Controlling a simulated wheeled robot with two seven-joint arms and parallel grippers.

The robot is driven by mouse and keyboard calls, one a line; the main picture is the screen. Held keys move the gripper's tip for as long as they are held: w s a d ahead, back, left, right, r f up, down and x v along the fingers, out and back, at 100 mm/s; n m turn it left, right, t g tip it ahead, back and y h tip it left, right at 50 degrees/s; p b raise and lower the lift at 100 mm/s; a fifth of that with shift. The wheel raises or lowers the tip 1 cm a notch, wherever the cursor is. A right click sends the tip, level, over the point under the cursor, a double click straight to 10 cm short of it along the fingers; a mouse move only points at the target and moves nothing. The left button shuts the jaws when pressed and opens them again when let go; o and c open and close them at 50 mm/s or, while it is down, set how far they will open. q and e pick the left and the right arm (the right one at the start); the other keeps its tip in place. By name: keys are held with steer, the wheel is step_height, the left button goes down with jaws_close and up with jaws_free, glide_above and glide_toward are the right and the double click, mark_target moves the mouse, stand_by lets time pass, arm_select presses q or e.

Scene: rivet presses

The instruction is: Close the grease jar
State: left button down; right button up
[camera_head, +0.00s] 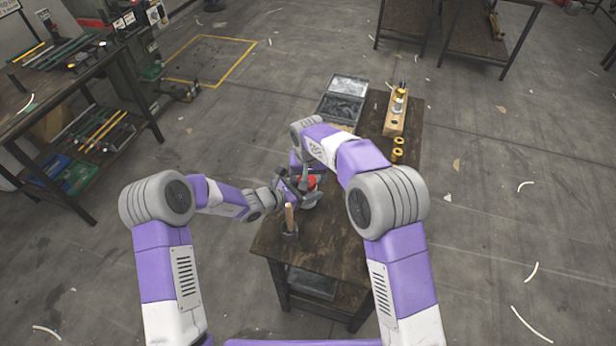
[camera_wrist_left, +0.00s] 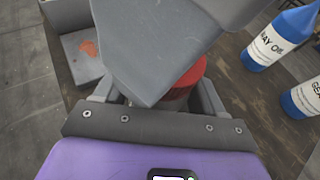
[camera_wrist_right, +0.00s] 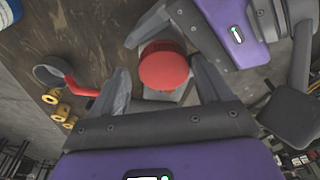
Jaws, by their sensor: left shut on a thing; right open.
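The grease jar shows as a round red top in the right wrist view (camera_wrist_right: 164,66), in the left wrist view (camera_wrist_left: 190,78) and small in the head view (camera_head: 310,182). My left gripper (camera_head: 290,183) is shut on the jar from the side, low on its body. My right gripper (camera_wrist_right: 162,78) is open, with its fingers on either side of the red top and a gap to it. It hides much of the jar in the left wrist view. I cannot tell how the red top sits on the jar.
The jar is over a dark wooden bench (camera_head: 330,245). A wooden-handled tool (camera_head: 290,222) stands near its front left. Two blue-capped bottles (camera_wrist_left: 285,38) are nearby. A grey ring with a red handle (camera_wrist_right: 68,80), yellow spools (camera_head: 398,148) and an open grey case (camera_head: 345,100) lie further off.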

steer(key=shift+s+a, duration=0.1)
steer(key=shift+a, duration=0.15)
steer(key=shift+a+r, duration=0.1)
steer(key=shift+r, duration=2.2)
steer(key=shift+c, duration=0.4)
